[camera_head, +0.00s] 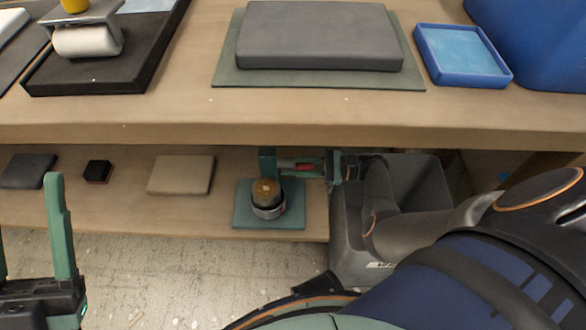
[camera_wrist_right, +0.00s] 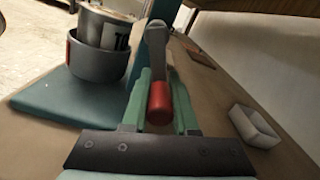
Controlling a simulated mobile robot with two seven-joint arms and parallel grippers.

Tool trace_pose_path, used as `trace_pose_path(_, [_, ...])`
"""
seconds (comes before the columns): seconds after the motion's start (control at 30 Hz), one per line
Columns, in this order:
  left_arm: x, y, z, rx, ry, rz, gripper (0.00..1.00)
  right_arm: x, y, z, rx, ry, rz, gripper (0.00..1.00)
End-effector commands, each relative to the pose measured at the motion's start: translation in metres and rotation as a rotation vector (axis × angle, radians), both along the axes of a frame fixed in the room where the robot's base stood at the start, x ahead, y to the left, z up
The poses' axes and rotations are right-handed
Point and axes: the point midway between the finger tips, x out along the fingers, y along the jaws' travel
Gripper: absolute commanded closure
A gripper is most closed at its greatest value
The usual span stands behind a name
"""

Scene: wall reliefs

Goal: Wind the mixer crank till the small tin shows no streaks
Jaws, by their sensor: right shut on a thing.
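The mixer stands on the lower shelf, with a teal base (camera_head: 292,217) and an upright post (camera_head: 267,161). The small tin (camera_head: 266,190) sits in its grey round holder (camera_head: 268,210). Its top looks brown with a pale spot; streaks are too small to tell. In the right wrist view the tin (camera_wrist_right: 110,33) has dark lettering. My right gripper (camera_head: 300,166) is shut on the red crank grip (camera_wrist_right: 160,102), which lies between its green fingers; the grey crank arm (camera_wrist_right: 156,45) runs up from it. My left gripper (camera_head: 32,220) is open and empty at the lower left.
The tabletop edge (camera_head: 220,135) overhangs the lower shelf. A beige block (camera_head: 181,174) and a small black block (camera_head: 97,171) lie left of the mixer. A grey bin (camera_head: 350,240) stands right, beside my right arm. A small white tray (camera_wrist_right: 255,127) shows in the wrist view.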

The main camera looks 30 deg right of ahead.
Motion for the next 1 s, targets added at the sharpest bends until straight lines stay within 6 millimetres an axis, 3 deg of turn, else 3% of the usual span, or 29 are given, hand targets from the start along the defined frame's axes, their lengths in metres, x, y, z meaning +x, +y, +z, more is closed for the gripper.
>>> trace_pose_path(1.0, [0.0, -0.001, -0.007, 0.004, 0.002, 0.003, 0.43, 0.025, -0.017, 0.04, -0.508, -0.827, -0.003, 1.0])
